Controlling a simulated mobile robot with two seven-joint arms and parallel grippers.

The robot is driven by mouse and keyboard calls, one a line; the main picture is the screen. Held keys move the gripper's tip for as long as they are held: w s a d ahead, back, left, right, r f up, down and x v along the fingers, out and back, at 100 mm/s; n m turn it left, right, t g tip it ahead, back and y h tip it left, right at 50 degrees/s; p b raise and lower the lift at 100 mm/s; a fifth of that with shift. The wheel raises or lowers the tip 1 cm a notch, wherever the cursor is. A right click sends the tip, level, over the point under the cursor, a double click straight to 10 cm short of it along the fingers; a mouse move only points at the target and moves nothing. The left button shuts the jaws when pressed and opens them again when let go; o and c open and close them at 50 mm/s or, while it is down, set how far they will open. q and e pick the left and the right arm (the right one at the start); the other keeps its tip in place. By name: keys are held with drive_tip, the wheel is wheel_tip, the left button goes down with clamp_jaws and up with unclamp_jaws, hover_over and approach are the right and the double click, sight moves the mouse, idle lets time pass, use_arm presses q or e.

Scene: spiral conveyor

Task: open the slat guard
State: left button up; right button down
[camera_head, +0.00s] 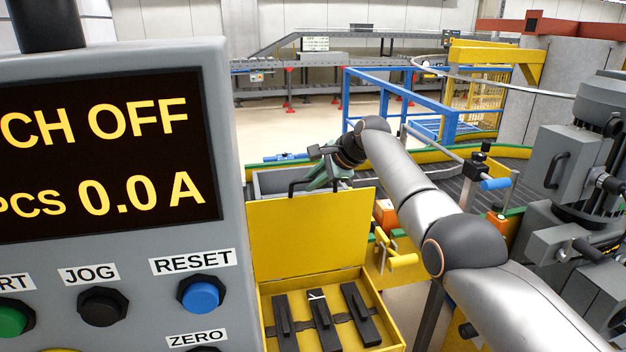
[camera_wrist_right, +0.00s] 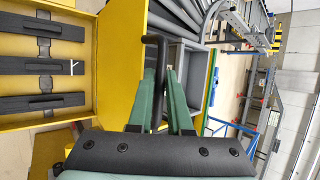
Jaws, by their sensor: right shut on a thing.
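The slat guard is a yellow lid (camera_head: 310,237) standing roughly upright at the back of a yellow box (camera_head: 392,325). The box shows its inside, with several dark slats (camera_head: 320,320) on links. In the right wrist view the lid (camera_wrist_right: 122,65) is seen edge-on beside the box. A black bar handle (camera_wrist_right: 150,41) projects from the lid. My right gripper (camera_wrist_right: 165,80) has its green fingers around this handle and is shut on it. In the head view the right gripper (camera_head: 325,174) is above the lid's top edge, partly hidden. My left gripper is not in view.
A grey control panel (camera_head: 236,240) reading 0.0 A fills the left foreground. A grey bin (camera_head: 270,184) stands behind the lid. A yellow handle (camera_head: 402,260) and a blue-ended lever (camera_head: 495,184) are to the right, before a grey machine (camera_head: 560,165). Blue railings (camera_head: 390,82) stand farther back.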

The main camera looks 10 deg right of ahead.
drive_tip(key=shift+w+f, duration=0.1)
drive_tip(key=shift+f, duration=0.1)
idle(0.3)
drive_tip(key=c, duration=0.8)
unclamp_jaws()
drive_tip(key=shift+c, duration=0.2)
drive_tip(key=shift+b, duration=0.45)
drive_tip(key=b+v, duration=0.7)
drive_tip(key=v, duration=0.5)
drive_tip(key=shift+r, duration=0.45)
